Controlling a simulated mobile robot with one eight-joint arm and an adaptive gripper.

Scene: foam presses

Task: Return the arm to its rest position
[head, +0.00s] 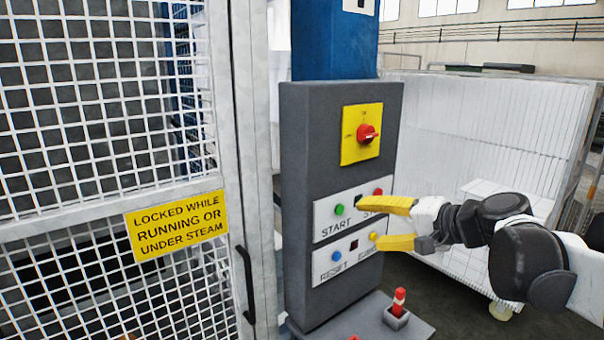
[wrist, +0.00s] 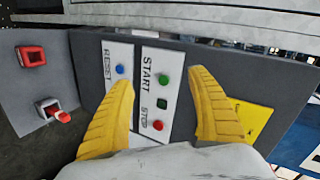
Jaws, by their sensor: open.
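My gripper (head: 372,224) has yellow ribbed fingers and is open and empty in front of the lower part of a dark grey control panel (head: 310,130). My arm reaches in from the right. The panel carries a green START button (head: 339,210), a red STOP button (head: 378,191) and a blue RESET button (head: 336,257). The upper finger hides part of the STOP label. In the wrist view, my gripper (wrist: 163,110) has its fingers spread apart, with the green button (wrist: 164,74) and the red button (wrist: 158,125) showing between them.
A red rotary switch (head: 367,133) on a yellow plate sits higher on the panel. A mesh gate (head: 100,110) with a yellow warning sign (head: 177,226) stands left. A white wheeled cage (head: 480,130) stands behind my arm. A red lever (head: 398,302) on a low console is below my gripper.

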